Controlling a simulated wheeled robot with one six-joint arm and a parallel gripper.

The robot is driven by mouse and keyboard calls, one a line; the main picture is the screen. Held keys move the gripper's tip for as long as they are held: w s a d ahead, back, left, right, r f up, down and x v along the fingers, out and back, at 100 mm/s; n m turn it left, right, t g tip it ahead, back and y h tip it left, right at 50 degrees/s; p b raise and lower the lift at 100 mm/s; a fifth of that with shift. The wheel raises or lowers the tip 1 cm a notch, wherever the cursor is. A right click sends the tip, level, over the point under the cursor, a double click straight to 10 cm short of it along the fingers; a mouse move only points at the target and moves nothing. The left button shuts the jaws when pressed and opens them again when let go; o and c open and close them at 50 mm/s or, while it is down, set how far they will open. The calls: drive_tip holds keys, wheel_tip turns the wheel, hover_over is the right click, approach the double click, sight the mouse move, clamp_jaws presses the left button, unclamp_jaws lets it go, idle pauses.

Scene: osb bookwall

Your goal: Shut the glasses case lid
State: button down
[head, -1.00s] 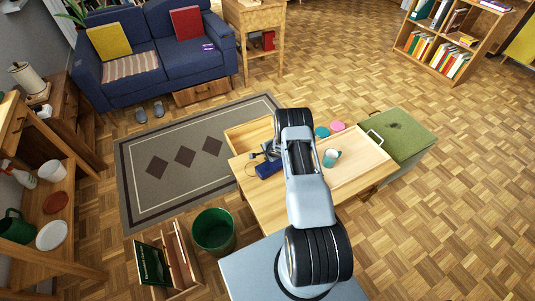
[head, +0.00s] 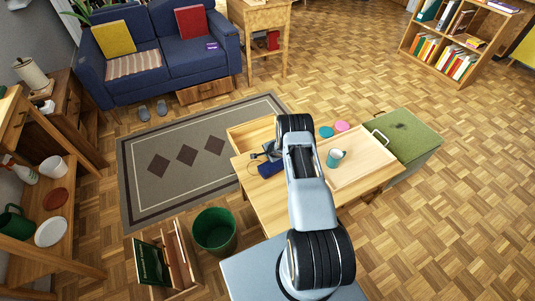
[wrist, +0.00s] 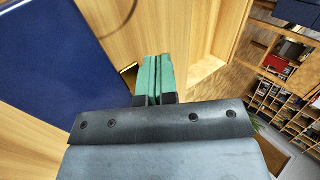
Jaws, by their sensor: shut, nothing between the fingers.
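A dark blue object (head: 270,168), which looks like the glasses case, lies on the wooden table left of my arm in the head view. A large flat blue surface, probably the same case (wrist: 50,62), fills the upper left of the wrist view. Whether its lid is open or shut cannot be told. My gripper (wrist: 157,72) shows green fingers pressed together, empty, to the right of the blue surface with wood beyond them. In the head view my arm hides part of the table near the case.
The table (head: 262,203) also bears a wooden tray (head: 372,160) with a teal mug (head: 335,158). Pink (head: 342,127) and teal (head: 326,132) discs lie behind it. A green-topped box (head: 408,135) stands at the right, a green bin (head: 214,230) in front. A thin dark cord shows near the case.

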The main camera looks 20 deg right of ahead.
drive_tip(key=w+r+p, duration=0.5)
drive_tip(key=r+p, duration=0.2)
drive_tip(key=r, duration=0.5)
drive_tip(key=shift+w+a+r, duration=0.15)
drive_tip(key=shift+a+r, duration=0.1)
drive_tip(key=shift+a, duration=0.1)
